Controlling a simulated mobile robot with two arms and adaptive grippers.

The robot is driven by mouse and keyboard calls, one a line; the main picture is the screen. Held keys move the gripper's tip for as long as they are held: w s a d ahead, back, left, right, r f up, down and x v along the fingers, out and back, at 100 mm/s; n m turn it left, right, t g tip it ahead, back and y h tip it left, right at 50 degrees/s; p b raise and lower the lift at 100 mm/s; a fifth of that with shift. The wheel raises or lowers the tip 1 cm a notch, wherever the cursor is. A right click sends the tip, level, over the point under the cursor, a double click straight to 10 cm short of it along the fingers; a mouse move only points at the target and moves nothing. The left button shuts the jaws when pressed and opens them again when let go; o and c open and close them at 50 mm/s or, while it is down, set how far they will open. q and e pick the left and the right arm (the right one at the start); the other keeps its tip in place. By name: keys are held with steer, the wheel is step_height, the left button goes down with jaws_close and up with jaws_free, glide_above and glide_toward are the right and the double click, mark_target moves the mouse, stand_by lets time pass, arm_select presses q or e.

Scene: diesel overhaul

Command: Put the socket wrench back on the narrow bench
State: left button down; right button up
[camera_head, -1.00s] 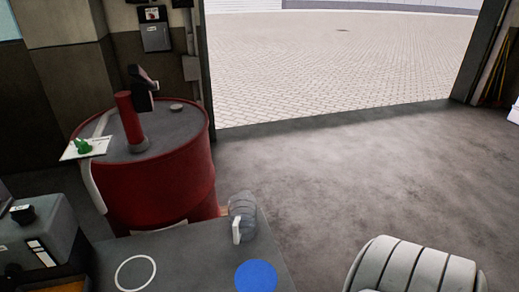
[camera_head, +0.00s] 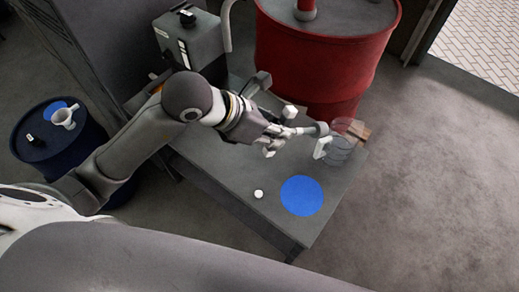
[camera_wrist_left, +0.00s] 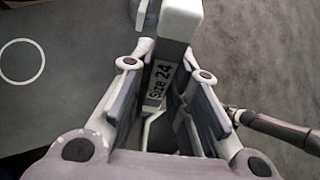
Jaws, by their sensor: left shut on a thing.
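My left gripper (camera_head: 280,137) reaches in from the left over the grey bench (camera_head: 235,180). It is shut on a pale, rod-like tool (camera_head: 312,130), taken to be the socket wrench, which points right toward the clear jug. In the left wrist view, a pale block of the tool (camera_wrist_left: 178,30) with the label "Size 24" sits between the fingers of the gripper (camera_wrist_left: 165,90). The fingers and palm hide part of the tool. I cannot tell whether it touches the bench top. My right gripper is not in view.
A clear jug with a white handle (camera_head: 341,150) stands at the bench's right end. A blue disc (camera_head: 302,196) and small white round thing (camera_head: 258,194) lie nearer. A red drum (camera_head: 330,55) is behind; a grey box (camera_head: 190,40) stands at the back. A blue drum (camera_head: 50,150) is left.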

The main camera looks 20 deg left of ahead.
arm_select(q)
steer(key=shift+d+n+y, duration=0.3)
steer(key=shift+d+y, duration=0.2)
steer(key=s+a+f+n+g+y+b, duration=0.1)
steer(key=f+n+g, duration=0.7)
steer(key=f+n, duration=0.8)
steer(key=shift+s+a+g+y+b, duration=0.15)
steer(key=shift+a+g+y+b, duration=0.25)
steer(key=shift+a+y+b, duration=0.95)
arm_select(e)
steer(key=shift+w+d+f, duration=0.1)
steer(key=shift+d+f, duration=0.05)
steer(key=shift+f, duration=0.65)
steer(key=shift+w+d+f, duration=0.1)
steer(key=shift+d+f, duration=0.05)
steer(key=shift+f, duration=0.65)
arm_select(q)
steer(key=shift+s+a+h+p, duration=0.1)
steer(key=shift+a+h+p, duration=0.25)
steer(key=shift+h, duration=0.2)
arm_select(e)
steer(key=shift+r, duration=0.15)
arm_select(q)
steer(key=shift+f, duration=0.25)
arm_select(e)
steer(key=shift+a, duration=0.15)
